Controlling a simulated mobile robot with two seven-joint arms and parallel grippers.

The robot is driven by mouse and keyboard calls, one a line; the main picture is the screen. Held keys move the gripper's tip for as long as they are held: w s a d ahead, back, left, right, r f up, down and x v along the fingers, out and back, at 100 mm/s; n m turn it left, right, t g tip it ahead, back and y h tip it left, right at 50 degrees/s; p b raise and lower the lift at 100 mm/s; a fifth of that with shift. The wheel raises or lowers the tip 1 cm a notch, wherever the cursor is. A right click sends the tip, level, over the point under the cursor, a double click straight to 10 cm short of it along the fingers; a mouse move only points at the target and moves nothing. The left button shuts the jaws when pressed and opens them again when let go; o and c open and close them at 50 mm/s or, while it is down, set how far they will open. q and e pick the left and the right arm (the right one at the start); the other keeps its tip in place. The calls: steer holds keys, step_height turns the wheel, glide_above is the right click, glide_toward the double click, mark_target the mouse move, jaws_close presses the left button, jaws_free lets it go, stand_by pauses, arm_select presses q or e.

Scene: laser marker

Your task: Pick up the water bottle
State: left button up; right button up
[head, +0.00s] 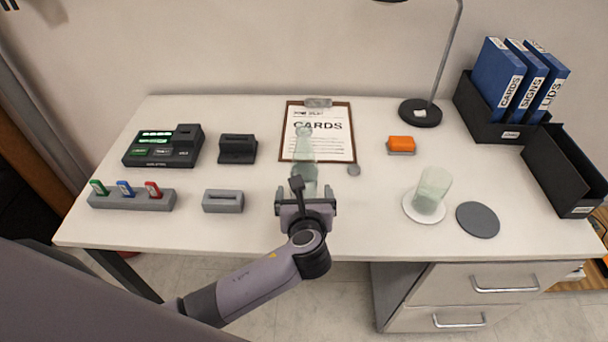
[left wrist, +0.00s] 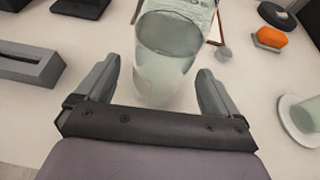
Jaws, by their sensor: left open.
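The clear, pale green water bottle (head: 304,165) stands near the front middle of the desk, in front of the clipboard. My left gripper (head: 306,192) is at its near side, and the arm hides the lower part of the bottle in the head view. In the left wrist view the bottle (left wrist: 165,52) shows just ahead of and between the two fingers of the open left gripper (left wrist: 158,72). I cannot tell whether a finger touches it. My right gripper is not in view.
A clipboard marked CARDS (head: 335,150) lies behind the bottle. A grey slotted block (head: 223,201) is to the left. A pale tumbler (head: 433,187) stands on a white coaster (head: 424,215) to the right, beside a dark disc (head: 478,220). An orange block (head: 401,144) lies further back.

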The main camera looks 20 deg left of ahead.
arm_select(q)
steer(key=x, duration=0.3)
steer(key=shift+w, duration=0.15)
steer(key=c, duration=1.5)
steer(key=shift+r, duration=0.15)
steer(key=shift+c, duration=0.2)
steer(key=shift+r, duration=0.15)
